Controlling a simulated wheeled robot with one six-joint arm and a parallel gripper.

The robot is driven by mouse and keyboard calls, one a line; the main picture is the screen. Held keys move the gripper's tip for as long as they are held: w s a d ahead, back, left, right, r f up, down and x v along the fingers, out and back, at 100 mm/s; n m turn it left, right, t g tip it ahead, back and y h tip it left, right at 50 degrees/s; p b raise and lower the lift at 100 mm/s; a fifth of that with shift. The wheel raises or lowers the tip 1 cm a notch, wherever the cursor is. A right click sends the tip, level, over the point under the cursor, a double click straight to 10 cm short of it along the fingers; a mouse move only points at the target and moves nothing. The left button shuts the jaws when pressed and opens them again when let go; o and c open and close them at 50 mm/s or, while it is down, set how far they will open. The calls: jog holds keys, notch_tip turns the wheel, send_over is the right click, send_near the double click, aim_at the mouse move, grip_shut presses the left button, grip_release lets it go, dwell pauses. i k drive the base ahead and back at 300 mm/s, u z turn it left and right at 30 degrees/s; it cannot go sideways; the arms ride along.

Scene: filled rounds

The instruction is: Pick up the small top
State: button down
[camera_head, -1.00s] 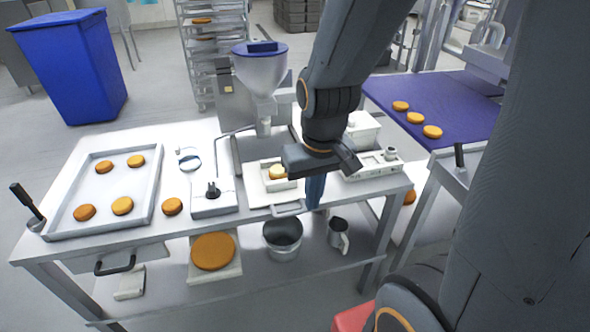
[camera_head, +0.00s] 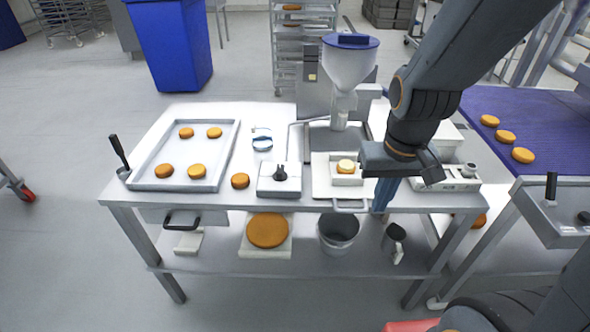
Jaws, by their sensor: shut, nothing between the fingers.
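Several small orange-brown rounds, which look like small tops (camera_head: 197,171), lie apart in a shallow metal tray (camera_head: 143,180) on the left of the table. One more small round (camera_head: 240,181) lies on the bare table just right of the tray. A round with a pale cream upper side (camera_head: 346,166) sits in a white holder under the filling machine. My gripper (camera_head: 381,203) hangs right of that holder at the table's front edge, its blue fingers pointing down. It is shut and empty, well right of the tray. The fingertips are hard to make out.
The filling machine with its funnel (camera_head: 349,62) stands behind the holder. A control box (camera_head: 279,180) is left of it. A large round (camera_head: 267,230), a bucket (camera_head: 339,232) and a jug (camera_head: 394,244) are on the lower shelf. More rounds (camera_head: 505,136) lie on a blue belt (camera_head: 540,112) at right.

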aim_at(240, 179)
jog(key=u, duration=2.3)
jog(key=i, duration=1.8)
jog(key=z, duration=3.55)
